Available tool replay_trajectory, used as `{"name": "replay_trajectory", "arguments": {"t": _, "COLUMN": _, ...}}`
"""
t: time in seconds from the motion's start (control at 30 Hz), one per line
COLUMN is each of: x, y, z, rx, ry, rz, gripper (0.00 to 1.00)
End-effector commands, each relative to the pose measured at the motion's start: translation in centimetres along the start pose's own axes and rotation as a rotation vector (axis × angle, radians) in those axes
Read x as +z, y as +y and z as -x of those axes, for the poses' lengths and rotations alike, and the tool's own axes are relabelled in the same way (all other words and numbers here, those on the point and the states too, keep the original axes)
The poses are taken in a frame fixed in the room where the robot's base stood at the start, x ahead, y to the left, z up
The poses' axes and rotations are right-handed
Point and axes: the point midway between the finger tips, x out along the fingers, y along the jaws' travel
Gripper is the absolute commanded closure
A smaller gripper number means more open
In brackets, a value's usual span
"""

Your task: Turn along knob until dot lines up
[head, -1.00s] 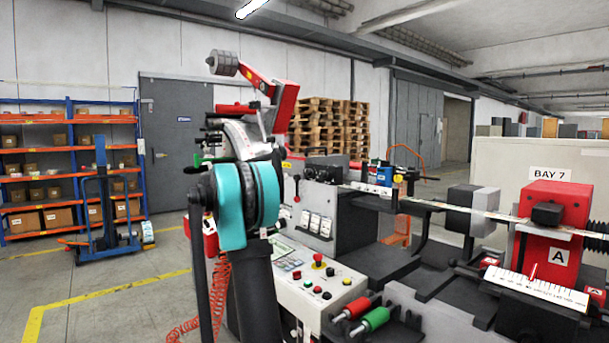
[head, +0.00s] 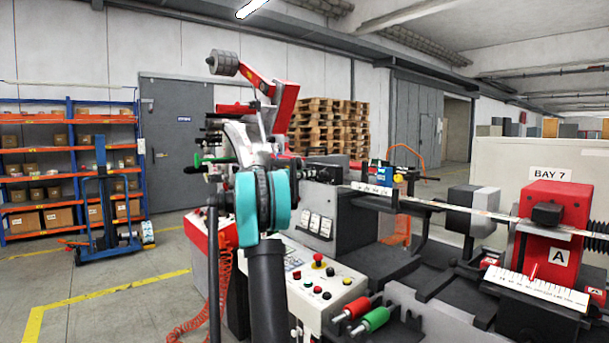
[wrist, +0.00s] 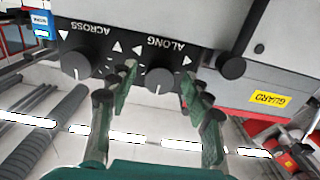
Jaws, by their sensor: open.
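The along knob (wrist: 158,81) is a dark round knob under the upside-down label ALONG in the wrist view, with a small pale mark on its face and white triangles around it. My gripper (wrist: 160,74) is open, its green-and-black fingers spread to the left and right of this knob. A gap shows on both sides in the picture; I cannot tell how deep the tips reach. The across knob (wrist: 75,65) is a similar dark knob to the left, outside the fingers. The dot is too small to make out.
A larger black knob (wrist: 231,66) and the grey housing with a yellow GUARD label (wrist: 270,98) lie right of my fingers. In the head view, my arm covers part of the machine; the control panel (head: 325,285) and red and green rollers (head: 372,320) are in front.

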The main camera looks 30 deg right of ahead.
Motion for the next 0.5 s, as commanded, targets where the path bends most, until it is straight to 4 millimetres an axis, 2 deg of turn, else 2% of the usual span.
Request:
{"name": "replay_trajectory", "arguments": {"t": 0.17, "x": 0.00, "y": 0.00, "z": 0.00, "rx": 0.000, "ry": 0.000, "rz": 0.000, "gripper": 0.50}}
{"name": "replay_trajectory", "arguments": {"t": 0.5, "x": 0.01, "y": 0.00, "z": 0.02, "rx": 0.000, "ry": 0.000, "rz": 0.000, "gripper": 0.93}}
